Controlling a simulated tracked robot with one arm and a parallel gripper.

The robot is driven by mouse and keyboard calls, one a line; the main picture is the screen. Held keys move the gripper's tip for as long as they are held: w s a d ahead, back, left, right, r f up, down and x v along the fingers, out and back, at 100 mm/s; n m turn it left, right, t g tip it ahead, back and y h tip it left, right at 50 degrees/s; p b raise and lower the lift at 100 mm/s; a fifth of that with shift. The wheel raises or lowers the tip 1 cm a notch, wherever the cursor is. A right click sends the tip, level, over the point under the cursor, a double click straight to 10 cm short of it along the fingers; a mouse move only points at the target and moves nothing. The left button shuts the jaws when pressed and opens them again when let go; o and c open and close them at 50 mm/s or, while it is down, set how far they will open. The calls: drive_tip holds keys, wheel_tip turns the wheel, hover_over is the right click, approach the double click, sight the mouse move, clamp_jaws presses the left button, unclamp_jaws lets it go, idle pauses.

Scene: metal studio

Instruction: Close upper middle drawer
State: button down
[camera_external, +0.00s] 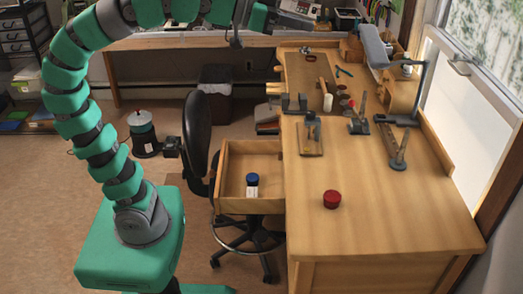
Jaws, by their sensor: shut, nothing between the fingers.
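An open wooden drawer (251,205) sticks out to the left from the side of the wooden workbench (400,215). A small white bottle with a blue cap (252,185) stands inside it, near its front. My green arm rises from its base at the left and arcs along the top edge of the picture. Part of the arm is cut off by the top edge.
A black chair (197,135) stands just left of the drawer, its wheeled base below it. A red jar (332,199) sits on the bench top. Tools and a desk lamp (373,47) stand farther back. Open floor lies between my base and the chair.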

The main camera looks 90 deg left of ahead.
drive_tip(key=s+a+f+n+g+y+b, duration=0.2)
drive_tip(key=s+a+f+n+g+b, duration=0.15)
drive_tip(key=a+f+n, duration=0.75)
drive_tip(key=s+a+f+n+g+y+b, duration=0.25)
drive_tip(key=s+a+f+n+g, duration=0.2)
drive_tip(key=a+f, duration=1.2)
drive_tip(key=s+a+f+n+g+h+b, duration=0.2)
drive_tip(key=s+f+n+g+h+b, duration=0.45)
drive_tip(key=s+f+n, duration=1.85)
drive_tip(key=w+f+m+t+y+b, duration=0.1)
drive_tip(key=f+b, duration=0.5)
drive_tip(key=f, duration=0.9)
drive_tip(key=w+m+t, duration=0.1)
drive_tip(key=w+m, duration=0.1)
drive_tip(key=m, duration=0.1)
drive_tip(key=shift+a+y, duration=0.3)
drive_tip(key=shift+w+m, duration=0.15)
drive_tip(key=shift+m, duration=0.1)
